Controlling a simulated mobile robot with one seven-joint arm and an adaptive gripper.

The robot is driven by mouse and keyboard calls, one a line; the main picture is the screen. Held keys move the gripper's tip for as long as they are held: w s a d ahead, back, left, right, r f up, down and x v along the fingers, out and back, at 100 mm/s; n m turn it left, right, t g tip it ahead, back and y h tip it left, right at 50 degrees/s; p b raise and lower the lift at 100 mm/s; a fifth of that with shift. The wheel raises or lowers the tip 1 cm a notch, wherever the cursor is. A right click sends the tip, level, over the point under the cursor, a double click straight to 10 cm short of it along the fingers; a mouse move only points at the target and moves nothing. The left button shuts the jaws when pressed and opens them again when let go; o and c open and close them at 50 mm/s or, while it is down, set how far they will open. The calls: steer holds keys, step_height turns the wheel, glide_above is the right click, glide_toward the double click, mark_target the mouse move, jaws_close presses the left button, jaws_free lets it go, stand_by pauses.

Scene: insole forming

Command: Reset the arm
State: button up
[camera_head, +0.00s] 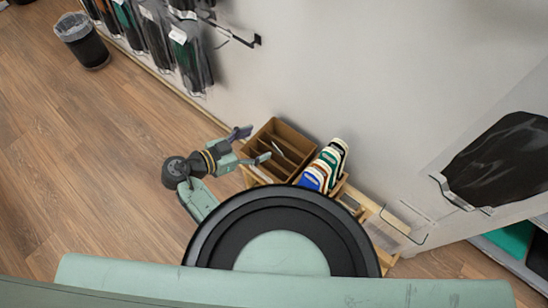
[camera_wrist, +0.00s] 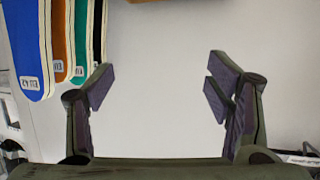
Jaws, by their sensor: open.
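My gripper (camera_head: 254,146) is at the end of my arm, left of and partly over the wooden box in the head view. In the wrist view my gripper (camera_wrist: 160,85) has its two fingers wide apart with nothing between them. Several insoles, blue, orange, green and black (camera_wrist: 57,40), stand at the upper left of the wrist view, beyond the left finger. In the head view the insoles (camera_head: 326,166) stand in a row just right of the box, apart from my gripper.
The open wooden box (camera_head: 283,131) has compartments and stands by the wall. A clear holder (camera_head: 402,222) is to its right. Dark bags (camera_head: 158,45) hang on the wall at upper left, and another (camera_head: 500,160) hangs at right. A bin (camera_head: 82,42) stands on clear wooden floor.

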steer(key=shift+s+a+r, duration=0.1)
steer(key=shift+s+a, duration=0.1)
stand_by(0.4)
